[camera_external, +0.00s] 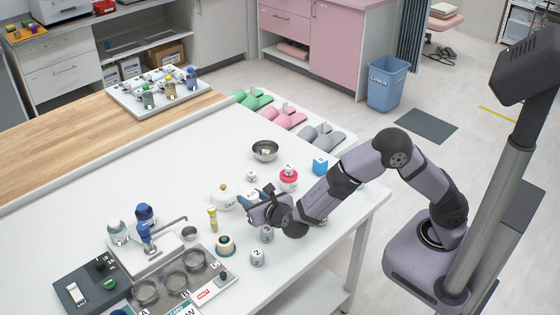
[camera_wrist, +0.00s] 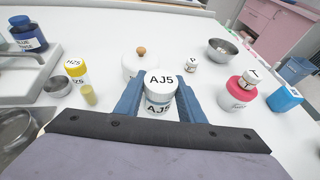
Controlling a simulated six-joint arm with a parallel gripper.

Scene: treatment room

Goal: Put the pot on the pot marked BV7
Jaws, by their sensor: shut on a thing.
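My gripper (camera_wrist: 158,98) is shut on a small white pot (camera_wrist: 160,80) marked AJ5 on its lid and side. In the external view my gripper (camera_external: 252,206) is over the white table, and the held pot is hard to make out there. A small white pot (camera_external: 251,176) stands beyond the gripper; it also shows in the wrist view (camera_wrist: 191,65), its mark too small to read. Two more white pots (camera_external: 267,234) (camera_external: 257,257) stand nearer the table's front edge. I cannot read BV7 on any pot.
A white jar with a tan knob (camera_wrist: 141,66) stands just beyond the held pot. A yellow tube (camera_external: 212,218) and sink are left.

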